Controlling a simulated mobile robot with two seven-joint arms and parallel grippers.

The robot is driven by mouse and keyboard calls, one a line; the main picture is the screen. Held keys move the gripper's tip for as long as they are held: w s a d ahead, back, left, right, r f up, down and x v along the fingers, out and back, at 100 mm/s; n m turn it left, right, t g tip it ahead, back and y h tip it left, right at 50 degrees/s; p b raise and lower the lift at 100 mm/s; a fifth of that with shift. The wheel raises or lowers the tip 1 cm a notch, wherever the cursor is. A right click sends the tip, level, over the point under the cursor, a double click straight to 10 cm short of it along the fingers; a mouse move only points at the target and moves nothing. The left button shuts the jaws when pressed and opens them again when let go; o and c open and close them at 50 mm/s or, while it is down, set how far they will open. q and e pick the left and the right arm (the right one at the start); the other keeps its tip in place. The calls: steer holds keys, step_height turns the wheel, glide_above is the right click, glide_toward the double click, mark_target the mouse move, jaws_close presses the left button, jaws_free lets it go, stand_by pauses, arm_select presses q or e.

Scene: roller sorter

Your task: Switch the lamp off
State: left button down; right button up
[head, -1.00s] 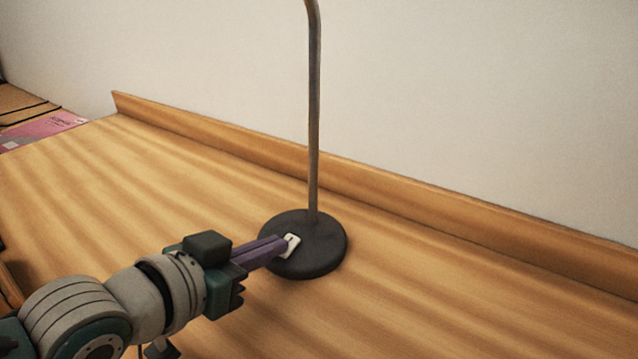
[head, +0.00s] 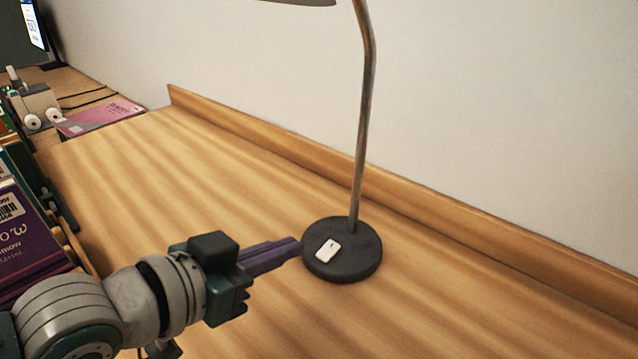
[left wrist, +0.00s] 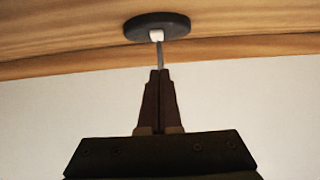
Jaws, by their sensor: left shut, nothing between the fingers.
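The lamp stands on the wooden surface, with a round dark base (head: 342,264), a thin metal stem (head: 363,130) and part of its shade (head: 300,2) at the top edge of the head view. A white switch (head: 328,249) sits on the base. My left gripper (head: 300,246) is shut and empty, its purple fingers pointing at the base from the left. The tips are close to the base's left edge and clear of the switch. In the left wrist view the fingertips (left wrist: 159,72) point toward the base (left wrist: 172,22) and the white switch (left wrist: 156,35). My right gripper is not seen.
A low wooden ledge (head: 270,136) runs along the wall behind the lamp. Purple books (head: 25,240) stand at the left edge, and a pink book (head: 100,116) lies at the back left. The wooden top around the lamp is clear.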

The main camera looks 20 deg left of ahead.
arm_select(q)
steer(key=shift+s+a+r, duration=0.1)
steer(key=shift+s+a, duration=0.2)
steer(key=shift+s, duration=0.5)
steer(key=shift+s+a+r, duration=0.1)
steer(key=shift+s+a, duration=0.2)
steer(key=shift+s, duration=0.55)
steer(key=shift+s+a+r, duration=0.1)
steer(key=shift+s+a, duration=0.2)
steer(key=shift+s, duration=0.5)
